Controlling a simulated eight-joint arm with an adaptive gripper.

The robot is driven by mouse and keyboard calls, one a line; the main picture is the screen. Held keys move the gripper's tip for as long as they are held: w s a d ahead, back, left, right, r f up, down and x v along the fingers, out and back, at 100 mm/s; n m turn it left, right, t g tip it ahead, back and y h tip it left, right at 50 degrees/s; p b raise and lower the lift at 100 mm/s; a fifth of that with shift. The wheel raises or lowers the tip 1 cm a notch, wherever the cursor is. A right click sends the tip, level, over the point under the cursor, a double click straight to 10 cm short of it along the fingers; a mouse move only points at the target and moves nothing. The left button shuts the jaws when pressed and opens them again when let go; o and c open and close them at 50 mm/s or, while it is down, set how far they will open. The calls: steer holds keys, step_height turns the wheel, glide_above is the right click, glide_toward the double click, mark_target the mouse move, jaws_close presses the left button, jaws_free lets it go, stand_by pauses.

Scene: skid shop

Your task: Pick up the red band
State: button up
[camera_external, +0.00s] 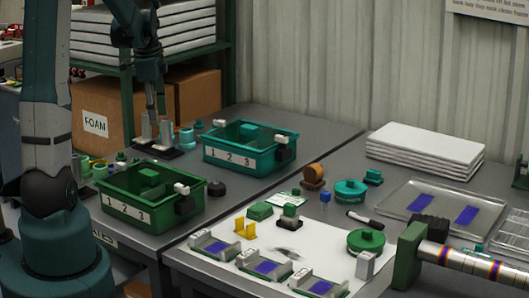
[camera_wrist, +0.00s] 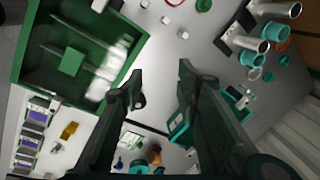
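A thin red band (camera_wrist: 174,2) shows as a partial loop at the top edge of the wrist view, on the grey table; the frame cuts it off. A second, orange-red ring (camera_wrist: 283,44) lies by the teal rings at the upper right. I cannot clearly pick out either one in the external view. My gripper (camera_wrist: 160,71) is open, with nothing between its two dark fingers. In the external view my gripper (camera_external: 155,108) hangs over the back table, close to the metal cylinders; its fingertips are hard to make out.
A green bin (camera_external: 122,209) and a teal bin (camera_external: 222,162) stand on the back table. Metal cylinders (camera_external: 166,132) and teal rings (camera_external: 187,138) stand behind them. Small white blocks (camera_wrist: 183,34) lie near the red band. Cardboard boxes (camera_external: 197,91) sit behind.

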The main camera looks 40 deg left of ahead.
steer(key=a+f+m+g+h, duration=0.1)
steer(key=a+f+m, duration=0.3)
steer(key=a+f, duration=1.1)
steer(key=shift+w+a+m+g, duration=0.4)
steer(key=shift+w+a+g, duration=0.1)
steer(key=shift+a, duration=0.25)
steer(key=shift+f, duration=0.1)
steer(key=shift+f, duration=0.1)
steer(key=shift+f, duration=1.2)
steer(key=shift+f, duration=0.1)
steer(key=shift+a+f+b, duration=0.2)
steer(key=shift+f+b, duration=0.75)
steer(key=shift+f, duration=1.6)
